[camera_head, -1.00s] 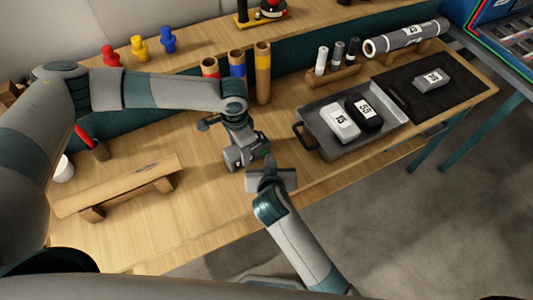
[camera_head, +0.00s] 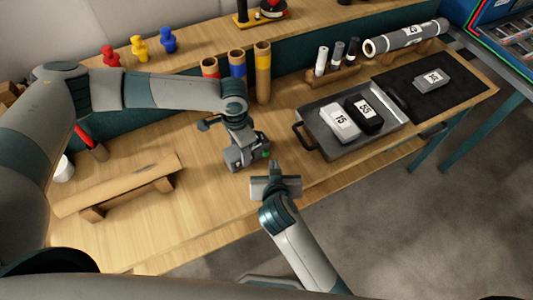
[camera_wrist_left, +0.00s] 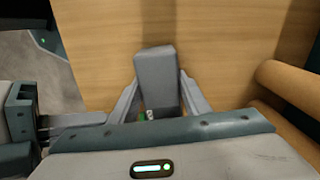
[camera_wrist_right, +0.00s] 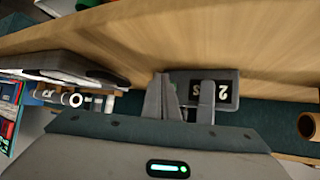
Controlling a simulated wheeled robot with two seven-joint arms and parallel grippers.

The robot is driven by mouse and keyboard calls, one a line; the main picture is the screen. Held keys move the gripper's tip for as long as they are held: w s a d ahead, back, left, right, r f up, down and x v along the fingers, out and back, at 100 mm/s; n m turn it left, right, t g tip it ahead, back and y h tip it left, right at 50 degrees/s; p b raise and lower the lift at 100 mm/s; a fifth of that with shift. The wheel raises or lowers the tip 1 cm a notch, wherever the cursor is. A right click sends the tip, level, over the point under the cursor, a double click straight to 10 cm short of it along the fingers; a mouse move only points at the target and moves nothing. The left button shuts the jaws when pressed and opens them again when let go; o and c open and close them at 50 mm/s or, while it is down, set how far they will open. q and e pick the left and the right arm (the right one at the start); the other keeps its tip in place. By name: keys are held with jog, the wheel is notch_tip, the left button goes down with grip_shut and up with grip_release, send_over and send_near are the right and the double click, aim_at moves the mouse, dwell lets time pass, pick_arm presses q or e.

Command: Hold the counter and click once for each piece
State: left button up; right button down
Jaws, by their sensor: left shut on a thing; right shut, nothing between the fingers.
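My left gripper (camera_head: 238,144) is shut on a grey block-shaped counter (camera_head: 247,157), held above the bench. The counter also shows between the fingers in the left wrist view (camera_wrist_left: 155,75), with a small green part low on it. In the right wrist view the counter (camera_wrist_right: 230,77) has a dark panel with pale, upside-down figures. My right gripper (camera_head: 275,182) is shut and empty, just in front of the counter and apart from it in the head view. A white block (camera_head: 339,124) and a black block (camera_head: 363,117) lie in a grey tray (camera_head: 318,138).
A grey block (camera_head: 432,78) lies on a black mat (camera_head: 465,88). A grey roll (camera_head: 405,37) rests on a wooden stand at the back right. A wooden rest (camera_head: 120,187) stands at left. Coloured tubes (camera_head: 262,75) stand behind my left gripper. The bench front is clear.

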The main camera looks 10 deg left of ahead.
jog(key=shift+s+d, duration=0.75)
jog(key=shift+s, duration=0.15)
jog(key=shift+s+d, duration=0.7)
jog(key=shift+s, duration=0.2)
pick_arm(q)
jog(key=o, duration=1.4)
jog(key=shift+c, duration=0.2)
jog(key=shift+r, duration=0.1)
notch_tip(320, 180, up, 12)
